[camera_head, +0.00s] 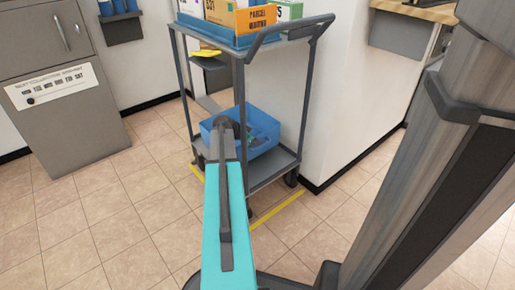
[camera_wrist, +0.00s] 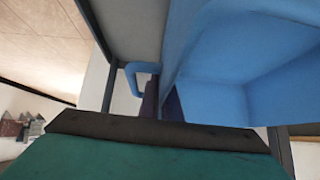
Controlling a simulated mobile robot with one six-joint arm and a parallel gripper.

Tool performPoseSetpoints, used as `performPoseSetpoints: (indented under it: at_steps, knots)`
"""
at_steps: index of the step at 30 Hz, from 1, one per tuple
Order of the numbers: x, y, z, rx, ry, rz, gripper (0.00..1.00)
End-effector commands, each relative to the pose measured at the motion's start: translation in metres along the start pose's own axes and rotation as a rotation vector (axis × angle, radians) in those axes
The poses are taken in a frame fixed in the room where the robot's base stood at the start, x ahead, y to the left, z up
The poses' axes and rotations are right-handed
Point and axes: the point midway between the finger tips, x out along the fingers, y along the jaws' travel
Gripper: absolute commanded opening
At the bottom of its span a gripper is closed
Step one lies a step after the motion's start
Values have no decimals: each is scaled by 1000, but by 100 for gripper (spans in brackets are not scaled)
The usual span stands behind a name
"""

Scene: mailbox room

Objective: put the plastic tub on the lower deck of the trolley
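A blue plastic tub (camera_head: 262,128) is at the lower deck (camera_head: 266,172) of the grey trolley (camera_head: 240,100), with some items inside it. My turquoise arm reaches to the tub's near left side. My gripper (camera_head: 226,124) is at the tub's near wall in the head view, with its fingertips hidden. In the wrist view the tub (camera_wrist: 235,60) fills the upper right, very close, and a blue handle-like loop (camera_wrist: 142,76) shows beside it. Dark finger-like parts touch or nearly touch the tub there. I cannot tell whether they grip it or whether the tub rests fully on the deck.
Yellow floor tape (camera_head: 277,210) runs by the trolley's base. A white wall (camera_head: 345,95) stands close on the right, and a grey cabinet (camera_head: 68,105) on the left. The tiled floor between is clear.

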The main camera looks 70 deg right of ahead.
Motion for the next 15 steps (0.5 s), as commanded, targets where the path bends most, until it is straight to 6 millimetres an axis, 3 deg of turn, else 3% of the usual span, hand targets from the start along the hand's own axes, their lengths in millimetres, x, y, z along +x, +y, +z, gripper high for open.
performPoseSetpoints:
  at_steps: [7,15]
  knots:
    - [18,1,17,2,1,-1,0]
    - [22,1,21,2,1,-1,0]
